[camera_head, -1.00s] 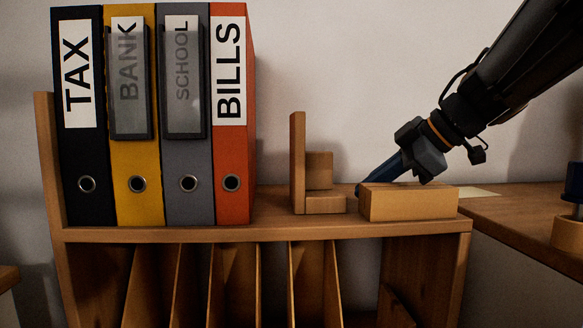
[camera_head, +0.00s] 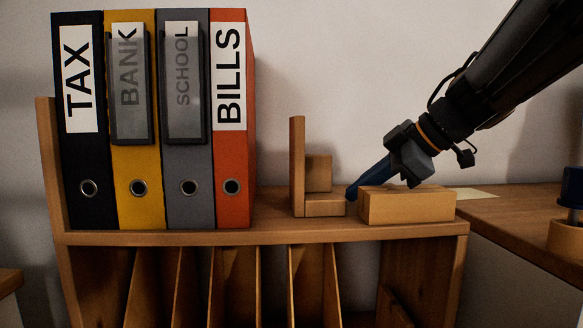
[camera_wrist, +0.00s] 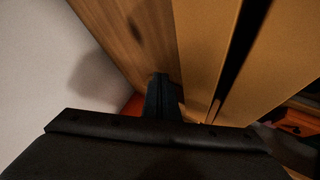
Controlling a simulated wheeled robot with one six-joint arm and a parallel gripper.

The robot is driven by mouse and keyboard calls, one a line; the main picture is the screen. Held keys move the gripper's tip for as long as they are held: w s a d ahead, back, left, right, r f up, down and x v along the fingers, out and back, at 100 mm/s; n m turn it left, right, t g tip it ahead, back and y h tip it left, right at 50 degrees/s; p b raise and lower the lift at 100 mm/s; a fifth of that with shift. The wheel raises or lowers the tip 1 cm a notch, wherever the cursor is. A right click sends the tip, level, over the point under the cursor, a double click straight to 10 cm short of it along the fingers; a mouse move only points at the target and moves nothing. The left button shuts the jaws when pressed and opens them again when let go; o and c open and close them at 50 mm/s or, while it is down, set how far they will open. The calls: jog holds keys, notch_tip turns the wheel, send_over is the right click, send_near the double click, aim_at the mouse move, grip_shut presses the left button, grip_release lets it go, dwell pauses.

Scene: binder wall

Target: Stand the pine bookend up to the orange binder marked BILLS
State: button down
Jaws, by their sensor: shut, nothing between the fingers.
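The orange binder marked BILLS (camera_head: 232,150) stands upright at the right end of the binder row. The pine bookend (camera_head: 298,165) stands upright to its right, with a bare gap of shelf between them. Its tall plate faces the binder, and its foot and a small block part extend to the right. My gripper (camera_head: 350,194) is shut and empty, tips low at the right end of the foot. I cannot tell whether they touch it. In the wrist view, my dark fingers (camera_wrist: 163,97) show close together before wooden surfaces; the bookend is not clearly identifiable there.
Binders marked TAX (camera_head: 79,160), BANK (camera_head: 134,170) and SCHOOL (camera_head: 184,160) stand left of BILLS. A wooden block (camera_head: 408,207) lies on the shelf (camera_head: 270,236) in front of my gripper, partly hiding it. A lower desk (camera_head: 530,220) is at the right.

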aim_at(328, 183)
jog(key=shift+a+p, duration=2.85)
jog(key=shift+a, duration=1.15)
jog(key=shift+d, duration=0.1)
jog(key=shift+d+p, duration=1.35)
jog(key=shift+d, duration=1.1)
notch_tip(328, 183, up, 10)
jog(key=p, duration=1.4)
